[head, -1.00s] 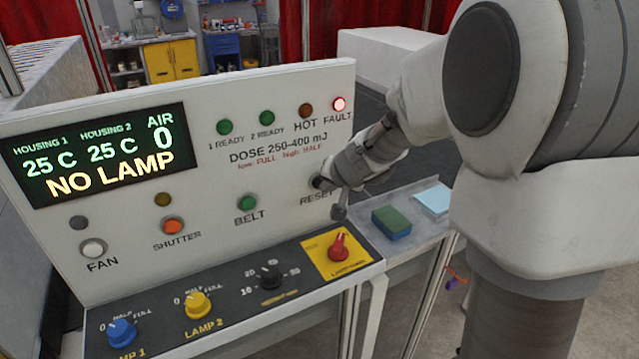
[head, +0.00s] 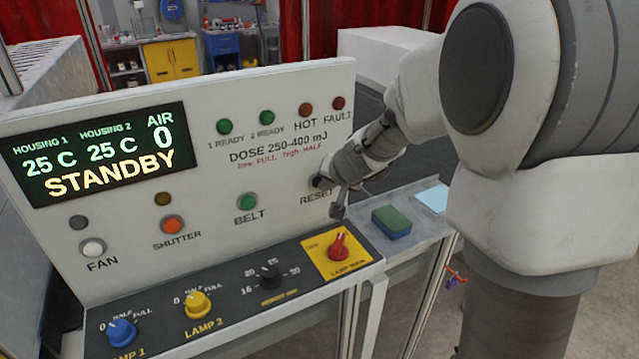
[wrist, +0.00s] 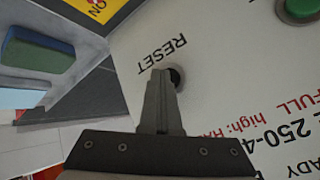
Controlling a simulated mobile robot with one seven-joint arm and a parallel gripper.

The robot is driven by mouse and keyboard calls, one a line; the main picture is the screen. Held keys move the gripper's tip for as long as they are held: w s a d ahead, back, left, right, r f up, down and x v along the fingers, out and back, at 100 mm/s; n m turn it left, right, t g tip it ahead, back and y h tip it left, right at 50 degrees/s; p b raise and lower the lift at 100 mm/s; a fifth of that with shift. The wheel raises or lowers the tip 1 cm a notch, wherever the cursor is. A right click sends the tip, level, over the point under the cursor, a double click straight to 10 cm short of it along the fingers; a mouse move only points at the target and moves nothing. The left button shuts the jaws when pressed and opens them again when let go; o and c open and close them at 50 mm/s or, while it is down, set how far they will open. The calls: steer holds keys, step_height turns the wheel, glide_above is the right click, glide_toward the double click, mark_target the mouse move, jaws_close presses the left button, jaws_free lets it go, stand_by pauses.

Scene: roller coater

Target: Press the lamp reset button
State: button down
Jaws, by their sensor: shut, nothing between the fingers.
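The lamp reset button is a dark round button (wrist: 176,77) above the printed word RESET in the head view. My gripper (wrist: 162,75) is shut and empty, with its fingertips at the button and partly covering it in the wrist view. I cannot tell whether the tips touch it or how far it is pressed. In the head view my gripper (head: 322,183) also meets the panel at this spot and hides the button. The display (head: 100,155) reads STANDBY, with both housings at 25 C and AIR 0. The FAULT lamp (head: 338,103) is dark red and unlit.
The green belt button (head: 247,202) and orange shutter button (head: 173,225) are left of my gripper. Below it are a red knob (head: 338,246) on a yellow plate and several other knobs. A green and blue block (head: 391,222) lies on the ledge to the right.

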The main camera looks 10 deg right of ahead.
steer(key=shift+s+d+b, duration=0.25)
steer(key=shift+s+b, duration=0.05)
steer(key=shift+s, duration=0.4)
steer(key=s, duration=0.1)
steer(key=s+d+b, duration=0.1)
steer(key=s, duration=0.1)
steer(key=s+b, duration=0.1)
steer(key=shift+s+d, duration=0.25)
steer(key=shift+s, duration=0.1)
stand_by(0.4)
steer(key=s+a+r+n+g, duration=0.1)
steer(key=s+a+r+n, duration=0.15)
steer(key=s, duration=0.55)
steer(key=s+a+r+n+g, duration=0.1)
steer(key=s+a+r+n, duration=0.15)
steer(key=s, duration=0.65)
steer(key=s+d+g+h, duration=0.1)
steer(key=s+d, duration=0.3)
steer(key=s, duration=0.4)
steer(key=shift+f+h, duration=0.2)
steer(key=shift+h, duration=0.2)
